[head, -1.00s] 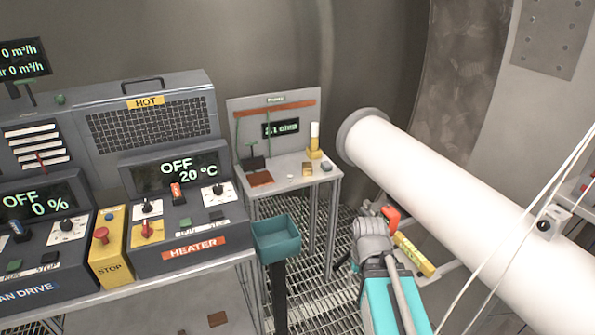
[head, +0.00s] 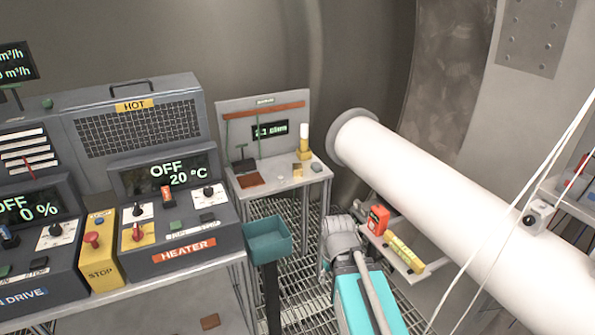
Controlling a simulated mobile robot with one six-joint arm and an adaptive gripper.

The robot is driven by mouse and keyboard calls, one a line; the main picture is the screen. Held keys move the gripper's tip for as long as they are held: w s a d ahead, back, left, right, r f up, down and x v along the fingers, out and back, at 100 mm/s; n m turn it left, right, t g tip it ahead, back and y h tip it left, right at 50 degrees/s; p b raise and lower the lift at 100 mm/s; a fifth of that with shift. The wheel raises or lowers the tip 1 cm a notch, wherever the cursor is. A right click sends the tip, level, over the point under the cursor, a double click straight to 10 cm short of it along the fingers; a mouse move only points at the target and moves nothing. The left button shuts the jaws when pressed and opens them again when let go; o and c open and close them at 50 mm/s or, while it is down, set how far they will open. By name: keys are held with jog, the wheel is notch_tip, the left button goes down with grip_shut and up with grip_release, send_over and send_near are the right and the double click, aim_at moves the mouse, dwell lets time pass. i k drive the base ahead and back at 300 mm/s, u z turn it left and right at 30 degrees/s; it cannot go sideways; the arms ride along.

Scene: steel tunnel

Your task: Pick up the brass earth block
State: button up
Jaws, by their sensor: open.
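A small brass-coloured block (head: 297,170) lies on the light top of the small bench (head: 258,184) at the centre back. A yellow-brass stand with a white upright top (head: 304,143) is just behind it on the same bench. Both are small here, and I cannot tell for certain which is the earth block. My arm, teal and grey, rises at the bottom centre, in front of and below the bench. I cannot make out my gripper; its fingers are not visible. Nothing of mine touches the bench items.
A teal bin (head: 268,240) on a dark post stands in front of the bench. The heater console (head: 175,215) and yellow stop box (head: 98,262) fill the left. A thick white pipe (head: 430,185) crosses the right, above a shelf with a red box (head: 376,219) and yellow bar (head: 404,252).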

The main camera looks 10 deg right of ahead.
aim_at(296, 167)
jog(key=u, duration=0.05)
jog(key=i, duration=1)
jog(key=z, duration=0.05)
